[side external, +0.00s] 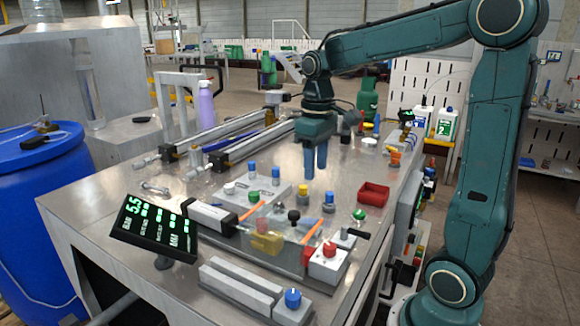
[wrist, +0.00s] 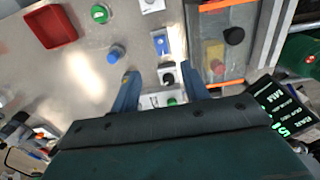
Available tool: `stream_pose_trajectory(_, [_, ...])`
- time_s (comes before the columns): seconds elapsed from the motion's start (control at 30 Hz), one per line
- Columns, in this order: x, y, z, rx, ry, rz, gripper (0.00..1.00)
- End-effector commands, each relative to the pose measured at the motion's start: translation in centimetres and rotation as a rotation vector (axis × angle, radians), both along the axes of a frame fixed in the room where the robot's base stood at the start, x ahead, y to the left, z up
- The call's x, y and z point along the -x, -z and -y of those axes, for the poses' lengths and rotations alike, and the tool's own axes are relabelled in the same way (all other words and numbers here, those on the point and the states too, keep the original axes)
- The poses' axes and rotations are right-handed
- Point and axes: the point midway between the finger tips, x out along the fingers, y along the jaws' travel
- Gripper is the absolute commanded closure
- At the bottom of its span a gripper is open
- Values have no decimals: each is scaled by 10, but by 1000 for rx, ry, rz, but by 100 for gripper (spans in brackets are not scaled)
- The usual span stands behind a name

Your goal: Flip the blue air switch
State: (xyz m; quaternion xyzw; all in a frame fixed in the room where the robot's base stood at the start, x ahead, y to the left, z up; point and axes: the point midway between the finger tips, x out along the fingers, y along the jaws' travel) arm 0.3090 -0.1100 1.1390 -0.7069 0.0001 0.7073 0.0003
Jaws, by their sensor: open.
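Several blue knobs are in view, and I cannot tell for sure which one is the air switch. In the side external view, one blue knob (side external: 293,298) stands on a long grey block at the front edge. Another blue knob (side external: 328,201) stands on the steel bench below and right of my gripper. My gripper (side external: 315,172) hangs fingers down above the bench, open and empty. In the wrist view a blue knob (wrist: 116,52) lies left of the fingers.
A red tray (side external: 373,194) and a green button (side external: 359,215) lie to the right. Two rails (side external: 235,138) run behind. Some bench around the tray is clear.

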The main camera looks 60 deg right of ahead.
Motion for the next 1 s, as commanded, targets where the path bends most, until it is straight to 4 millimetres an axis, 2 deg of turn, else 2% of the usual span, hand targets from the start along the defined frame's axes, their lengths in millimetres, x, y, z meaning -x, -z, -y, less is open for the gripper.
stream_pose_trajectory(0.27, [0,4,0,0,0,-1,55])
stream_pose_trajectory(0.47, [1,19,0,-1,0,-3,55])
stream_pose_trajectory(1.0, [1,98,-1,-2,0,-4,55])
